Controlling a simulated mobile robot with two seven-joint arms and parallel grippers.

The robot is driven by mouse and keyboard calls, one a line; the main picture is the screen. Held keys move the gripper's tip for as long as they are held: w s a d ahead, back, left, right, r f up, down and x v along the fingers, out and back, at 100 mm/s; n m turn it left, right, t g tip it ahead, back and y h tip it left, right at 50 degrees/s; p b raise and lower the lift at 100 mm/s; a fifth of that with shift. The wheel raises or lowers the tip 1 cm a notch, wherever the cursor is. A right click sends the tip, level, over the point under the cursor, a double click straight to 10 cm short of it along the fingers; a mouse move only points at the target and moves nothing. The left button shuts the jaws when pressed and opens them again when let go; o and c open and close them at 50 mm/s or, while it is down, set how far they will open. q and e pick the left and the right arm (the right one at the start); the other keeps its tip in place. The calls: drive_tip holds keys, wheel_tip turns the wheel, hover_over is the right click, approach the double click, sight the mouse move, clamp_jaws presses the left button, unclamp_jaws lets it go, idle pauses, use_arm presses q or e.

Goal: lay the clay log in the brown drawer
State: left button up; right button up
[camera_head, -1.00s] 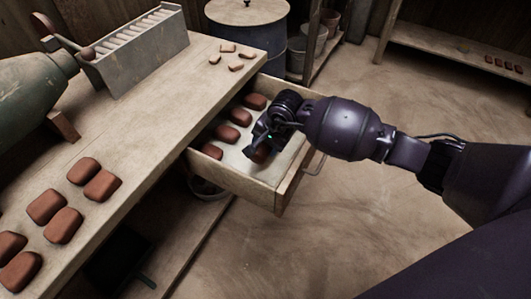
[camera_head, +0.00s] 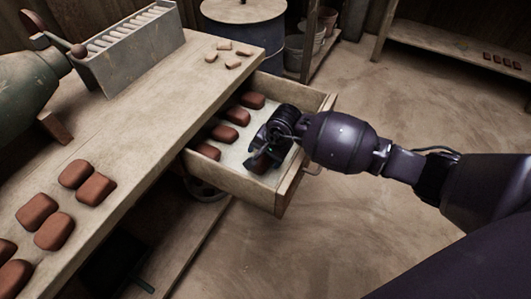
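The brown drawer (camera_head: 235,186) stands open under the workbench, with a pale inner floor. Several reddish-brown clay logs lie in it: one at the back (camera_head: 252,100), one in the middle (camera_head: 237,116), one beside it (camera_head: 223,133) and one near the front left (camera_head: 207,151). My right gripper (camera_head: 262,158) reaches into the drawer from the right, pointing down. A reddish-brown piece (camera_head: 258,163) shows at its fingertips, low over or on the drawer floor. The fingers partly hide it, and I cannot tell whether they grip it. My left gripper is out of view.
Several clay logs (camera_head: 75,174) lie on the workbench (camera_head: 140,120) at the left. Small clay pieces (camera_head: 233,64) lie near its far corner. A grey slotted box (camera_head: 130,50) and a green machine (camera_head: 25,75) stand behind. Open floor lies right of the drawer.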

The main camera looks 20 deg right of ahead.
drive_tip(key=shift+r, duration=0.25)
drive_tip(key=p+v, duration=0.1)
drive_tip(key=v, duration=0.3)
drive_tip(key=shift+w+r, duration=0.2)
use_arm(q)
drive_tip(key=p, duration=0.1)
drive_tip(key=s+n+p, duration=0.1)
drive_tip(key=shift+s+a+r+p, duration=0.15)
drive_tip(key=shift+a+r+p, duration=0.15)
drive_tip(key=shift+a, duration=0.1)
use_arm(e)
drive_tip(key=v, duration=0.7)
drive_tip(key=shift+s+r, duration=0.15)
drive_tip(key=shift+s, duration=0.2)
